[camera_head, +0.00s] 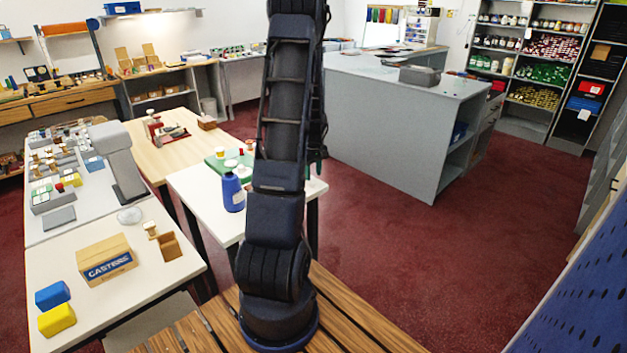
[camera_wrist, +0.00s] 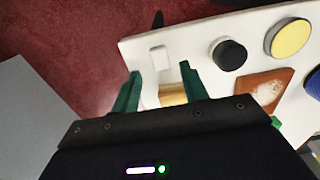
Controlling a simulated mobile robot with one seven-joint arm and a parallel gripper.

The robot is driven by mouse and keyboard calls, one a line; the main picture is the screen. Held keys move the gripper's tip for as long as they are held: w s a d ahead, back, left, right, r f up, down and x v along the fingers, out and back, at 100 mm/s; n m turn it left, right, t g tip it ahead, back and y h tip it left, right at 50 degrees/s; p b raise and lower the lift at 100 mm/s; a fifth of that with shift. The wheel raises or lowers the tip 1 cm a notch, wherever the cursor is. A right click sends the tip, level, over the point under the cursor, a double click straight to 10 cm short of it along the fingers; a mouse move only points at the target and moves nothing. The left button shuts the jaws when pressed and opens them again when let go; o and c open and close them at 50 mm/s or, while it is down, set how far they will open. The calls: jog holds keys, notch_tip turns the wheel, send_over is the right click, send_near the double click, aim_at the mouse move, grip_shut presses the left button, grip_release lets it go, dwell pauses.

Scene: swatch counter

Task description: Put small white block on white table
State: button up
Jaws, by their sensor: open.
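In the wrist view, a small white block (camera_wrist: 159,58) appears to lie on the white table (camera_wrist: 200,32) near its edge, just beyond the fingertips. My gripper (camera_wrist: 160,69) has green fingers spread apart, with no object clasped. A short tan cylindrical thing (camera_wrist: 172,94) shows between the fingers, partly hidden by the gripper body. In the head view, the white table (camera_head: 190,183) stands behind my arm. The block cannot be made out there, and my arm hides most of the gripper.
Right of the fingers are a black-topped round jar (camera_wrist: 230,54), a yellow round lid (camera_wrist: 289,38) and a brown piece with a pale patch (camera_wrist: 268,86). A blue bottle (camera_head: 232,192) stands on the white table. Red floor (camera_head: 390,215) is open to the right.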

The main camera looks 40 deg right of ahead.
aim_at(313, 183)
notch_tip(313, 183, up, 8)
jog(key=w+a+r+t, duration=0.1)
jog(key=a+r, duration=0.4)
jog(key=a, duration=0.3)
jog(key=w+a+r+h, duration=0.1)
jog(key=a+r, duration=0.5)
jog(key=a, duration=0.3)
jog(key=w+a+r+t, duration=0.1)
jog(key=a+r, duration=0.4)
jog(key=a, duration=0.3)
jog(key=s+a+r+t, duration=0.1)
jog(key=s+a+r, duration=0.2)
jog(key=s+a, duration=0.4)
jog(key=s+a+r+t+y, duration=0.1)
jog(key=s+a+r, duration=0.1)
jog(key=s+a, duration=0.6)
jog(key=a, duration=0.6)
jog(key=shift+s+r+t, duration=0.3)
jog(key=shift+r, duration=0.1)
